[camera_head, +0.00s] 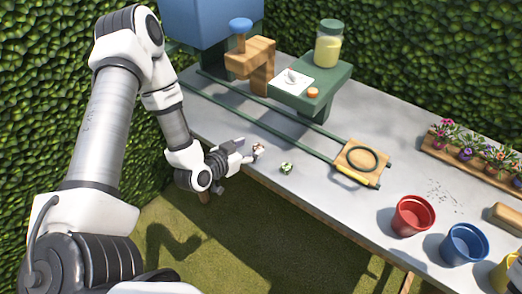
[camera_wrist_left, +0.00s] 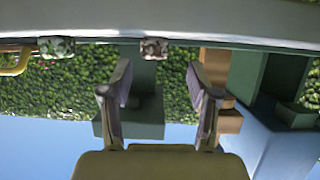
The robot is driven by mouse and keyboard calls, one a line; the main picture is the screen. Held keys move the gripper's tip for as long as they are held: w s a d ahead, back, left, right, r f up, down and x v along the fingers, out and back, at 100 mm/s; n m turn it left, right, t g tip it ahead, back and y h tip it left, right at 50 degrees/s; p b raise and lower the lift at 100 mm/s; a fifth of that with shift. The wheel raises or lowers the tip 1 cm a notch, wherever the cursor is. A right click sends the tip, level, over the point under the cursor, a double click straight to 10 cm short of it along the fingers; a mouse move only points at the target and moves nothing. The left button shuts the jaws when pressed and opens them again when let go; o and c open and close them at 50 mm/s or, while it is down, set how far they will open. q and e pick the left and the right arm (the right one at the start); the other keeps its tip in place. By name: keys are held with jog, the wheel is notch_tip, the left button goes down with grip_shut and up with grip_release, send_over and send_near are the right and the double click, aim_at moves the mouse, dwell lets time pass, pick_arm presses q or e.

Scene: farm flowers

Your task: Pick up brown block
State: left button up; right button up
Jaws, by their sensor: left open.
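A small mottled brown-and-white block (camera_head: 258,149) lies on the grey table near its front edge. My left gripper (camera_head: 246,151) is open, with its fingertips close to this block. In the left wrist view, which is upside down, the brown block (camera_wrist_left: 154,48) shows beyond and between the two spread fingers (camera_wrist_left: 160,78). Nothing is held between them. A similar small green-and-white block (camera_head: 286,168) lies to the right; it also shows in the wrist view (camera_wrist_left: 56,46).
Green rails (camera_head: 270,125) run behind the blocks to a wooden plate with a black ring (camera_head: 362,158). A green stand (camera_head: 325,88) holds a jar (camera_head: 328,48). Red (camera_head: 413,216) and blue (camera_head: 464,244) pots and a wooden piece (camera_head: 508,216) stand right. Hedges enclose the table.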

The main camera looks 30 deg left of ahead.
aim_at(260, 144)
pick_arm(q)
jog(key=x, duration=0.4)
jog(key=shift+w+d, duration=0.15)
jog(key=shift+d, duration=0.3)
jog(key=shift+w+a+f, duration=0.1)
jog(key=shift+w+f, duration=0.05)
jog(key=shift+w, duration=0.05)
jog(key=c, duration=1)
jog(key=shift+c, duration=0.2)
